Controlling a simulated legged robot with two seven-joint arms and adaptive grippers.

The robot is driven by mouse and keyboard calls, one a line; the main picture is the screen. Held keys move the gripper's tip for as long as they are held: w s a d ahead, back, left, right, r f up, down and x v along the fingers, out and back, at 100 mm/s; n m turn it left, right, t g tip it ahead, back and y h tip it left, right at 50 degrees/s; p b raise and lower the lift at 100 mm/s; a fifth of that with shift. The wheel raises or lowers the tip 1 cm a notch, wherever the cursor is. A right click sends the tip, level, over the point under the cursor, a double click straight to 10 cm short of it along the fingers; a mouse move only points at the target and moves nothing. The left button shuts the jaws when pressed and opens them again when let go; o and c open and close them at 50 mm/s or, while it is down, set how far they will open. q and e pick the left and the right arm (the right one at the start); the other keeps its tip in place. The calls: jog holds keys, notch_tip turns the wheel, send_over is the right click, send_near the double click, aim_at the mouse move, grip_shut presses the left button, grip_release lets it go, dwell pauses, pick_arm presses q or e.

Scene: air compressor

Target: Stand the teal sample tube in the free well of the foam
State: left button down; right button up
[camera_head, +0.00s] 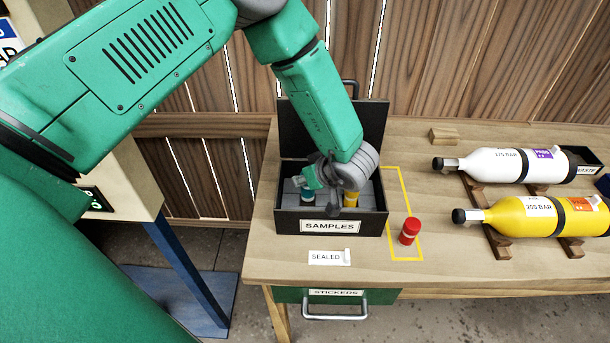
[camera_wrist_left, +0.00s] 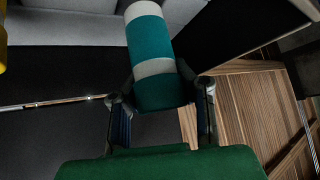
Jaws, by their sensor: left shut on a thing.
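The teal sample tube (camera_wrist_left: 160,65), with white bands, is between the fingers of my left gripper (camera_wrist_left: 162,100) in the wrist view. In the head view my left gripper (camera_head: 318,180) is over the left part of the open black SAMPLES box (camera_head: 287,222), shut on the tube. The tube (camera_head: 307,194) shows just below the fingers, by the grey foam (camera_head: 292,188). I cannot tell whether its lower end is inside a well. A yellow tube (camera_head: 351,199) stands in the foam at right. My gripper partly hides the foam and its wells. My right gripper is not in view.
A SEALED label (camera_head: 329,257) lies in front of the box. The raised box lid (camera_head: 365,121) is behind my gripper. White (camera_head: 500,166) and yellow (camera_head: 525,217) cylinders lie at right.

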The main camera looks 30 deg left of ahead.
aim_at(304, 186)
pick_arm(q)
jog(key=shift+p, duration=0.3)
dwell(0.5)
jog(key=shift+f+b, duration=0.3)
jog(key=shift+f, duration=0.15)
jog(key=shift+f+b, duration=0.5)
jog(key=shift+f, duration=0.55)
jog(key=c, duration=1.3)
grip_release()
jog(key=shift+r, duration=0.1)
jog(key=shift+s+d+r, duration=0.1)
jog(key=shift+d+r, duration=0.15)
jog(key=shift+r, duration=0.05)
jog(key=v, duration=1.1)
